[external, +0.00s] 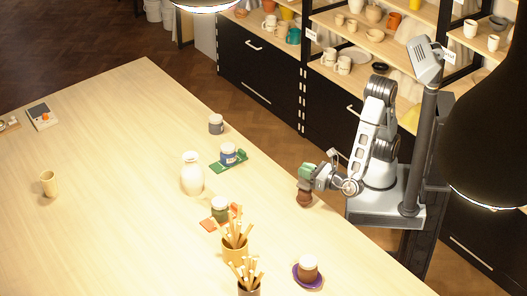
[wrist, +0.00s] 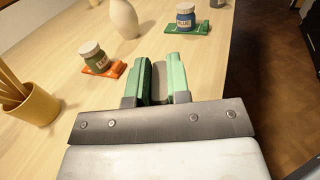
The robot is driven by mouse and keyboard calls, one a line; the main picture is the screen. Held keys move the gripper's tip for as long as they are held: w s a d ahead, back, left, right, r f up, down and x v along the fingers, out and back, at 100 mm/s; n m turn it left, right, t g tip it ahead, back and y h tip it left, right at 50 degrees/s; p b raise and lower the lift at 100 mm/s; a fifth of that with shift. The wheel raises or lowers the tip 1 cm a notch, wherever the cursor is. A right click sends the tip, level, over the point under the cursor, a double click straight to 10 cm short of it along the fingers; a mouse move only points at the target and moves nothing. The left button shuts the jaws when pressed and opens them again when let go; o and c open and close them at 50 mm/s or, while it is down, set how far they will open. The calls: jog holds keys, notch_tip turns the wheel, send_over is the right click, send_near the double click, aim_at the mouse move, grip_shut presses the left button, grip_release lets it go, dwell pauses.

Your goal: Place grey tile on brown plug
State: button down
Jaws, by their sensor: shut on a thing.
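My gripper (external: 306,176) is at the right edge of the table, its green fingers shut on a narrow grey piece, which looks like the grey tile (wrist: 159,82) between the fingertips in the wrist view. In the external view a small dark brown rounded thing, which looks like the brown plug (external: 305,199), is directly below the fingers at the table edge. I cannot tell whether the tile touches it. The brown thing does not show in the wrist view.
A white vase (external: 192,174), a grey jar (external: 215,124), a stick-filled yellow pot (external: 235,250) and a brown jar (external: 308,270) on purple stand around.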

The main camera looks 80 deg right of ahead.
aim_at(304, 184)
jog(key=shift+f, duration=0.9)
jog(key=shift+f, duration=0.15)
jog(key=shift+f, duration=0.15)
jog(key=c, duration=1.1)
grip_release()
